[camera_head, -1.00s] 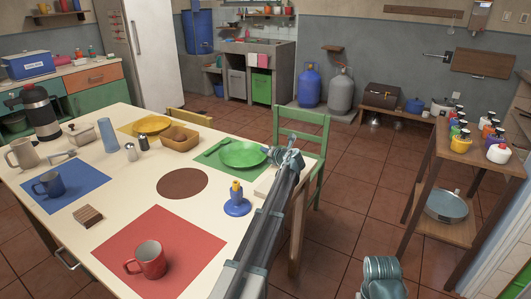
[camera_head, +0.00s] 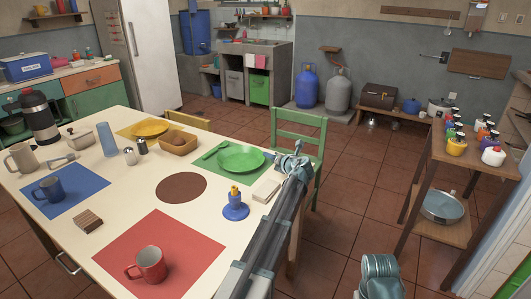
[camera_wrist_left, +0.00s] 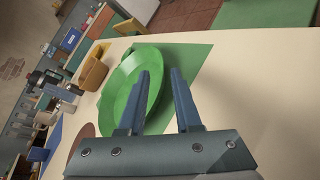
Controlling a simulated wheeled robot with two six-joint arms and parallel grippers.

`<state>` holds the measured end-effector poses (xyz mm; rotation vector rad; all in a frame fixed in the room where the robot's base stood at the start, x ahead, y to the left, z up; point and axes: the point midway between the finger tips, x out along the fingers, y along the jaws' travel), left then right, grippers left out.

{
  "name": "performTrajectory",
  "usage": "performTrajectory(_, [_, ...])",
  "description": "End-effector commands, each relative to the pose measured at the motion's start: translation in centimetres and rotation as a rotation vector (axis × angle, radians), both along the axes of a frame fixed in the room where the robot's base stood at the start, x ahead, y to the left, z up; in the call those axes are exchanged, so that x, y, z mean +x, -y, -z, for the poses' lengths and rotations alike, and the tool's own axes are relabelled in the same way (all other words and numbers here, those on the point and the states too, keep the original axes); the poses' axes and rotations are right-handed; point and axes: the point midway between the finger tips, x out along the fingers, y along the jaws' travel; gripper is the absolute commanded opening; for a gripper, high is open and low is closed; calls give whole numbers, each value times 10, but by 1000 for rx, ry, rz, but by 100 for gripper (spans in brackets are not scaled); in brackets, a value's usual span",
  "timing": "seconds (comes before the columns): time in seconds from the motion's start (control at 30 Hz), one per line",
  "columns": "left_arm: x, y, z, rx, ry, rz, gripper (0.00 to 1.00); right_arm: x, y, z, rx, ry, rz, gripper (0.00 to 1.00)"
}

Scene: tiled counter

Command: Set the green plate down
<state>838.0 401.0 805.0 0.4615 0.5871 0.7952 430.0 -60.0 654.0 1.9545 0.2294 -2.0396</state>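The green plate (camera_head: 240,157) lies on the green mat (camera_head: 207,166) at the table's far right side. It also shows in the left wrist view (camera_wrist_left: 121,92), left of and partly behind my left finger. My left gripper (camera_head: 279,160) is just right of the plate's rim in the head view. In the left wrist view its two fingers (camera_wrist_left: 160,85) are apart, with a gap between them. The plate's right rim shows near that gap; I cannot tell whether a finger touches it. My right gripper's fingers are not visible.
A brown round mat (camera_head: 181,187), a red mug (camera_head: 150,265) and a wooden bowl (camera_head: 178,144) are also on the table. A green chair (camera_head: 301,135) stands behind.

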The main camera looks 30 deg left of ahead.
Motion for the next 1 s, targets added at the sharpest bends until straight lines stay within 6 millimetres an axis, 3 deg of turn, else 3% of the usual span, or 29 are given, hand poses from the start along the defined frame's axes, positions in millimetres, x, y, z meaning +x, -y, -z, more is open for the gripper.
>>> performTrajectory(0.1, [-15, 18, -10, 0, -1, 1, 33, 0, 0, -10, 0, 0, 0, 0])
performTrajectory(0.3, [-26, 35, -15, -1, 0, 1, 33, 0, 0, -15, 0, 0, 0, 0])
performTrajectory(1.0, [-34, 44, -18, -35, 23, -13, 33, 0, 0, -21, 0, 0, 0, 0])
